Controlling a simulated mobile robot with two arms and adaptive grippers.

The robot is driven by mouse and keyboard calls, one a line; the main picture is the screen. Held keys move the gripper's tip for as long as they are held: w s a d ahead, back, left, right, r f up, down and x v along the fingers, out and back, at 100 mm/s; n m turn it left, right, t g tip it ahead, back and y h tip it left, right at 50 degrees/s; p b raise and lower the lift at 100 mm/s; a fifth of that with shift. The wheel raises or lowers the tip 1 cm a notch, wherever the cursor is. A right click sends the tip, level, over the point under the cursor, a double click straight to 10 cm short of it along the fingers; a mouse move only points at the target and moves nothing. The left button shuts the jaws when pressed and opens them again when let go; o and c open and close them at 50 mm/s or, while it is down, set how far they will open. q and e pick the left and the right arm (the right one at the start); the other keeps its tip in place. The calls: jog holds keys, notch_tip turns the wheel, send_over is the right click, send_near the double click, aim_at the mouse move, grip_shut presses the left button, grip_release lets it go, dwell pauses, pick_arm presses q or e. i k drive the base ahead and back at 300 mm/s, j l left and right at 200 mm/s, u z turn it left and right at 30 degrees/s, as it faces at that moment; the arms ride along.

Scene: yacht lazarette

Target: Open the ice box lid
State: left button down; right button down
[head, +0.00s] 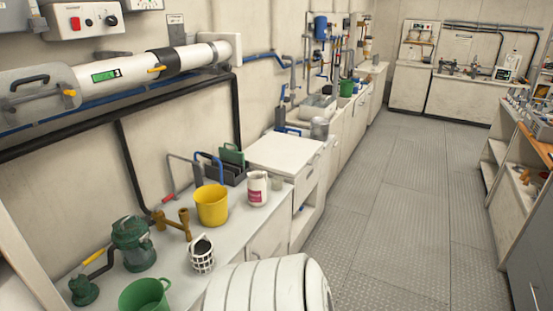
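A white box with a flat white top (286,153) stands along the left counter, just beyond the white bottle. It may be the ice box, but I cannot tell for sure. Its top looks closed and level, and a dark latch or handle shows near its right edge. Neither of my grippers is in view.
A yellow bucket (211,205), a white bottle (257,189) and a green bucket (145,297) stand on the left counter (237,224). A white ribbed rounded object (268,286) fills the bottom centre. The metal floor (405,195) is clear between the counter and right-hand shelves (510,185).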

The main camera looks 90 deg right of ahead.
aim_at(285, 154)
jog(key=z, duration=3.05)
jog(key=i+l+u, duration=0.3)
jog(key=i+l, duration=0.5)
jog(key=i, duration=0.05)
